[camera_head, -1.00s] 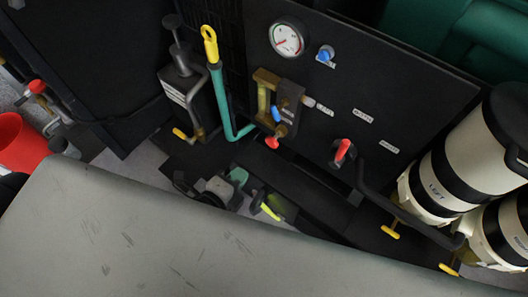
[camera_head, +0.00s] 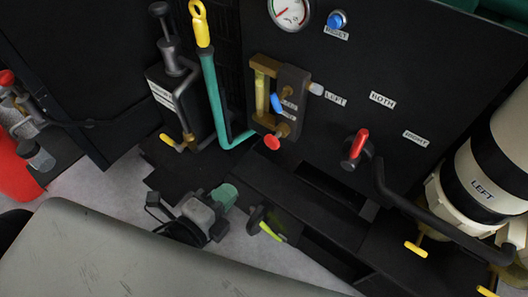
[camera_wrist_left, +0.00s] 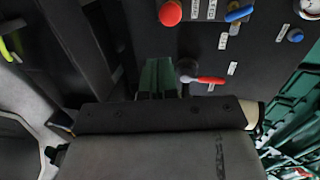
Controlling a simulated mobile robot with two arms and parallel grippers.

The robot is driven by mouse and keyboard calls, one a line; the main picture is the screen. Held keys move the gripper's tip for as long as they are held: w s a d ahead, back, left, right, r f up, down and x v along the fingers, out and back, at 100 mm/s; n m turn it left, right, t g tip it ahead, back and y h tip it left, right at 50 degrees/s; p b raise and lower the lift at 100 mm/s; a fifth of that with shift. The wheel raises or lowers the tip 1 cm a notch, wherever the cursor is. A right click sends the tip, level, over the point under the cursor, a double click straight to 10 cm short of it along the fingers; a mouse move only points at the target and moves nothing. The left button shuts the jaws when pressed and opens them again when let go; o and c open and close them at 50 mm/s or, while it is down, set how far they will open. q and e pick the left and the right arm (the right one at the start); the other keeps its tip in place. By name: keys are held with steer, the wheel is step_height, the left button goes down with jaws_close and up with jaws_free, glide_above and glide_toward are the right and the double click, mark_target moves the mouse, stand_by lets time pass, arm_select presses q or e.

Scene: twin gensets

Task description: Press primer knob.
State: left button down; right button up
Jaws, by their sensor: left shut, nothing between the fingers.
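No readable label says primer, so I cannot tell for sure which part is the primer knob. A round red knob (camera_head: 272,142) sits under the brass filter fitting (camera_head: 262,90) on the black panel. A red round knob also shows at the top of the left wrist view (camera_wrist_left: 171,13). A grey hand pump with a knobbed plunger (camera_head: 172,60) stands left of the panel. My left gripper (camera_wrist_left: 165,112) is shut and empty at the bottom of the left wrist view, apart from the panel. I cannot make it out in the head view. My right gripper is out of view.
A red selector lever (camera_head: 358,143) is beside LEFT, BOTH and RIGHT labels. A blue RESET button (camera_head: 337,18) is beside a gauge (camera_head: 289,12). A teal lever with a yellow grip (camera_head: 211,85) stands between pump and panel. White canisters (camera_head: 485,180) crowd the right.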

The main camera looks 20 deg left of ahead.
mark_target(270, 146)
arm_select(q)
steer(key=x, duration=1.2)
steer(key=shift+w+d+r+p, duration=0.1)
steer(key=shift+w+r+p, duration=0.25)
steer(key=shift+w, duration=0.1)
steer(key=shift+w+d, duration=0.15)
steer(key=shift+w, duration=0.4)
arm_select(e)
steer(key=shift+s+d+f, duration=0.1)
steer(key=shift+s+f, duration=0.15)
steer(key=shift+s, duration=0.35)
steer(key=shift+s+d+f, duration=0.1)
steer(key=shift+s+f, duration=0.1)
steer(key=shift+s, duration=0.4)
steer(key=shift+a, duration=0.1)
